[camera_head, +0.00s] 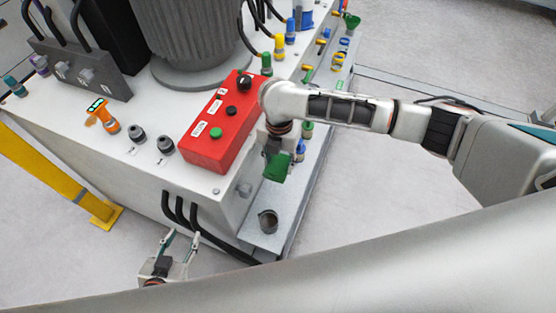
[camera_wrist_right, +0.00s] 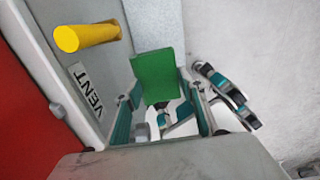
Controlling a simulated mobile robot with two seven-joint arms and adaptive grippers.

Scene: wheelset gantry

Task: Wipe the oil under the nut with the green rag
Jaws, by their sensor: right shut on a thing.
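My right gripper (camera_wrist_right: 160,110) is shut on the green rag (camera_wrist_right: 158,75), which stands up between its fingers in the right wrist view. In the head view the rag (camera_head: 277,168) hangs below my right gripper, over the console's right side ledge, past the end of the red button box. My left gripper (camera_head: 180,243) is low at the front of the console, its fingers apart and empty. An orange-brown patch (camera_head: 91,122) lies on the white console top beside an orange fitting (camera_head: 111,127); I cannot tell whether it is oil. I cannot make out the nut for certain.
The red button box (camera_head: 205,148) stands on the console top. A brown cup (camera_head: 268,221) stands on the ledge (camera_head: 270,243). A yellow handle (camera_wrist_right: 85,36) sticks out near a VENT label in the wrist view. Black hoses (camera_head: 180,212) run down the front. Floor is free at right.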

